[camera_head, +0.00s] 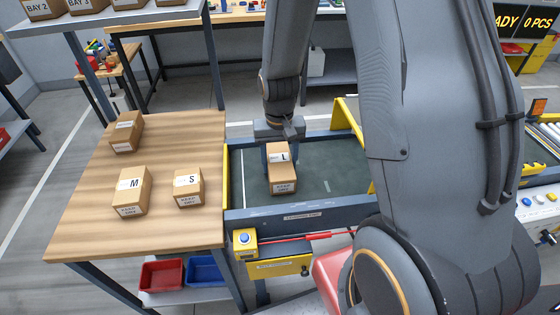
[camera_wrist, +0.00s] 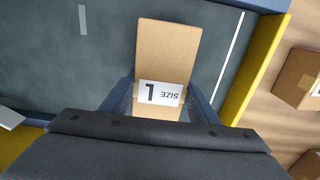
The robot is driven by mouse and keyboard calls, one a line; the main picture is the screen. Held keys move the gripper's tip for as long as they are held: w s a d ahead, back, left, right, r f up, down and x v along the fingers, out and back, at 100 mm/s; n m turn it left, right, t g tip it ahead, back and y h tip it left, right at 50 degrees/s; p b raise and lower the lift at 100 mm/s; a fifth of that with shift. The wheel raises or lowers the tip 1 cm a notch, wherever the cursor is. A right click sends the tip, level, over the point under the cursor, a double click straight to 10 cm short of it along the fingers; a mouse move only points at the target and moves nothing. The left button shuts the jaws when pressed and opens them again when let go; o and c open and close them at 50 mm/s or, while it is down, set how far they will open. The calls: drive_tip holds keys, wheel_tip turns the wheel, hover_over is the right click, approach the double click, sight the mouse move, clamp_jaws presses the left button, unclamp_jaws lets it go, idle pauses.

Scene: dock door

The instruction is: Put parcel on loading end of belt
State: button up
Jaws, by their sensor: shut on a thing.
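A brown parcel marked L (camera_head: 282,172) is at the belt's loading end, over the dark green belt (camera_head: 250,176). My gripper (camera_head: 279,150) is shut on this parcel, with a finger on each side of it. In the wrist view the parcel (camera_wrist: 166,50) sits between the fingers, its size label facing the camera. The parcel looks upright and on or very close to the belt; I cannot tell if it touches. The belt also shows in the wrist view (camera_wrist: 60,70), with a white line on it.
A wooden table (camera_head: 85,220) left of the belt holds parcels M (camera_head: 130,192) and S (camera_head: 188,188) and another box (camera_head: 126,132). Yellow guards (camera_head: 232,175) flank the belt. A blue button box (camera_head: 244,240) stands at the front. Red (camera_head: 162,274) and blue bins sit below.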

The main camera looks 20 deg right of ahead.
sight(280, 159)
drive_tip(key=shift+f, duration=0.1)
drive_tip(key=o, duration=1.3)
wheel_tip(280, 159, up, 12)
drive_tip(key=shift+f+b, duration=0.15)
drive_tip(key=shift+b, duration=0.85)
drive_tip(key=s, duration=0.3)
drive_tip(key=s+n, duration=0.1)
drive_tip(key=s, duration=0.3)
drive_tip(key=s+f+n, duration=0.1)
drive_tip(key=s, duration=0.3)
drive_tip(key=shift+d+t, duration=0.1)
drive_tip(key=shift+t, duration=0.3)
